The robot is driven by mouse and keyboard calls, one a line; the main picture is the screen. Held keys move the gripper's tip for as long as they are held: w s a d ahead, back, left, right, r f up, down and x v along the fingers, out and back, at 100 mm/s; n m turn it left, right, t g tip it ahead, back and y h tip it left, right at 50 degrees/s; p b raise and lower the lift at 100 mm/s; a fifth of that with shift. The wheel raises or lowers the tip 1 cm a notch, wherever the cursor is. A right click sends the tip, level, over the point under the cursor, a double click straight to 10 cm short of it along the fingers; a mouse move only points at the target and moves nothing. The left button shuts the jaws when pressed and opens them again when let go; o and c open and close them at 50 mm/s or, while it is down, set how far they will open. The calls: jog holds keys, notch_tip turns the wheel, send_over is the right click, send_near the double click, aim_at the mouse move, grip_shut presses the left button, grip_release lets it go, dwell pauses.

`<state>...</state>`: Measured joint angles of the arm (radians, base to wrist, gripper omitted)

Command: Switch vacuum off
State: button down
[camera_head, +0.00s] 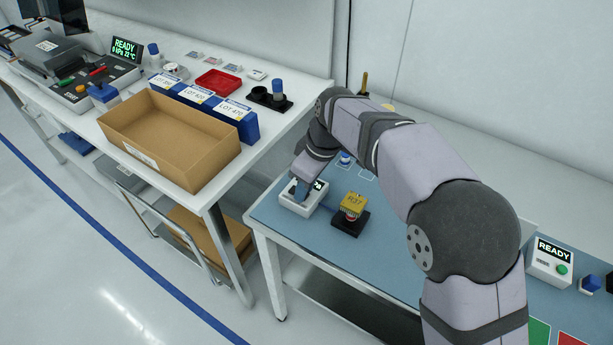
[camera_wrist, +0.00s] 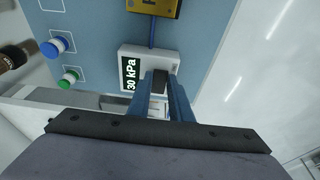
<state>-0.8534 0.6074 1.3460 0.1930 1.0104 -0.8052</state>
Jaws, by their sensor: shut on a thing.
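The vacuum unit (camera_head: 299,209) is a small white box on the blue mat at the left end of the near bench. In the wrist view the box (camera_wrist: 152,58) has a dark display that reads 30 kPa, and a blue cable runs from its edge. My gripper (camera_head: 300,190) is down at the box. In the wrist view its blue fingers (camera_wrist: 160,84) are shut on a black switch (camera_wrist: 161,77) on the box's top face. The fingers partly cover the switch, so its setting cannot be told.
A yellow block marked R3T (camera_head: 352,203) sits on a black stand (camera_head: 350,224) right of the unit. A READY box (camera_head: 549,262) is at far right. A cardboard tray (camera_head: 165,165) lies on the left bench.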

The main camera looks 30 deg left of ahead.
jog(key=shift+a+r+h+p, duration=0.45)
jog(key=shift+h+p, duration=0.35)
jog(key=shift+p, duration=1.9)
jog(key=shift+f+p, duration=0.2)
jog(key=shift+p, duration=0.3)
jog(key=c, duration=1.6)
grip_release()
jog(key=shift+f, duration=0.1)
jog(key=shift+d+r+b, duration=0.15)
jog(key=shift+r+b, duration=0.25)
jog(key=shift+r, duration=1.45)
jog(key=shift+d+r+b, duration=0.15)
jog(key=shift+r+b, duration=0.25)
jog(key=shift+r, duration=1.45)
